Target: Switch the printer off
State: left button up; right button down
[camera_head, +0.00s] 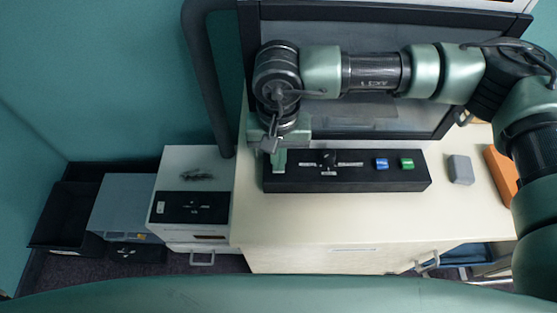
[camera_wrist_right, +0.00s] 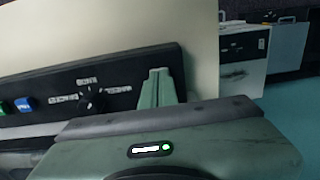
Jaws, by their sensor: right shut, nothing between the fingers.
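A black control panel (camera_head: 347,180) lies along the front of the dark-framed machine (camera_head: 450,120), likely the printer. It carries a black knob (camera_head: 326,158) between pale labels, a blue button (camera_head: 381,164) and a green button (camera_head: 407,163). My right gripper (camera_head: 279,160) is shut and empty, pointing down at the panel's left end. It hides part of that end; contact cannot be told. In the right wrist view, its fingers (camera_wrist_right: 158,88) are together beside the panel's end, with the knob (camera_wrist_right: 92,99) and blue button (camera_wrist_right: 25,104) to their left. My left gripper is out of view.
The panel sits on a cream cabinet top (camera_head: 300,225). A grey block (camera_head: 460,169) and an orange item (camera_head: 503,172) are right of it. A white unit with a black panel (camera_head: 193,208), a grey box (camera_head: 118,205) and a black bin (camera_head: 62,213) stand left. The front top is clear.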

jog(key=shift+f, duration=0.2)
jog(key=shift+r, duration=0.1)
jog(key=shift+w+r, duration=0.1)
jog(key=shift+r, duration=0.7)
jog(key=shift+r+p, duration=0.7)
jog(key=shift+r, duration=1.95)
